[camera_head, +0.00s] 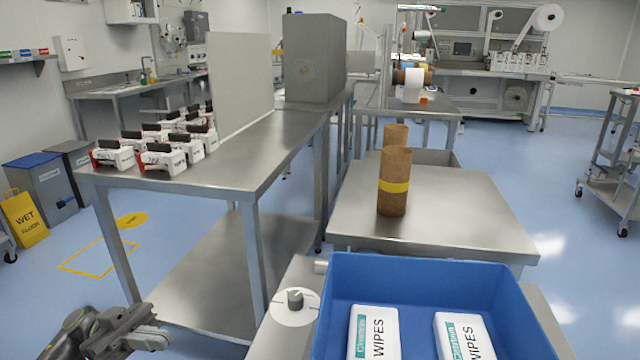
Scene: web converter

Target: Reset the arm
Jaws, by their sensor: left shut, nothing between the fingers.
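My left gripper (158,338) shows at the bottom left of the head view, low in front of the near end of the long steel table. Its fingers are together with nothing between them, and it touches nothing that I can see. Only part of my left arm is in the frame. My right arm and right gripper are not in view.
A long steel table (250,155) bears several white-and-black devices (165,152). A blue bin (440,272) holds wipes packs (375,332) at bottom centre. A steel table (450,210) bears brown rolls (396,172). Blue floor is open at right.

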